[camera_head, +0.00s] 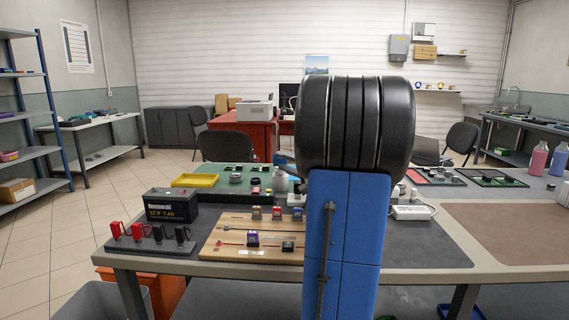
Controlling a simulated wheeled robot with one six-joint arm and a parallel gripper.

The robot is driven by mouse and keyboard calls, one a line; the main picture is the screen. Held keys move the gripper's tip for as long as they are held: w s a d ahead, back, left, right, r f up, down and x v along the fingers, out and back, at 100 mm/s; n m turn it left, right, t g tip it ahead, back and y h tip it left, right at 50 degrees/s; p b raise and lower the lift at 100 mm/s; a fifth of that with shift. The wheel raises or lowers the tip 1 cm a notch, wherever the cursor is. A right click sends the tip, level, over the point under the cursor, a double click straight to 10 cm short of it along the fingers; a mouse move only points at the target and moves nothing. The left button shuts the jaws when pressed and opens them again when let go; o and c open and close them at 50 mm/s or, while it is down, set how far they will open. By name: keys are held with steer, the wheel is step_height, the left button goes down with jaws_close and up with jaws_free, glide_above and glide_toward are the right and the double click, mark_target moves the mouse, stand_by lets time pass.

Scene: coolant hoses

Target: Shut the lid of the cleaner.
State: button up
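I cannot make out a cleaner or its lid for certain. My own arm, a blue link with a thick black ribbed joint, stands in the middle of the view and hides a large part of the bench behind it. My gripper does not show, so I cannot see whether it is open or shut or where it is relative to the cleaner. A low white device (411,212) lies on the dark mat just right of my arm.
A black battery (170,204), a clip rack (150,246) and a wooden board (227,240) stand on the near bench at left. A yellow tray (195,180) lies behind. Pink (537,160) and blue (558,159) bottles stand at right. The brown mat (510,235) is largely clear.

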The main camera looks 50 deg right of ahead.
jaws_close()
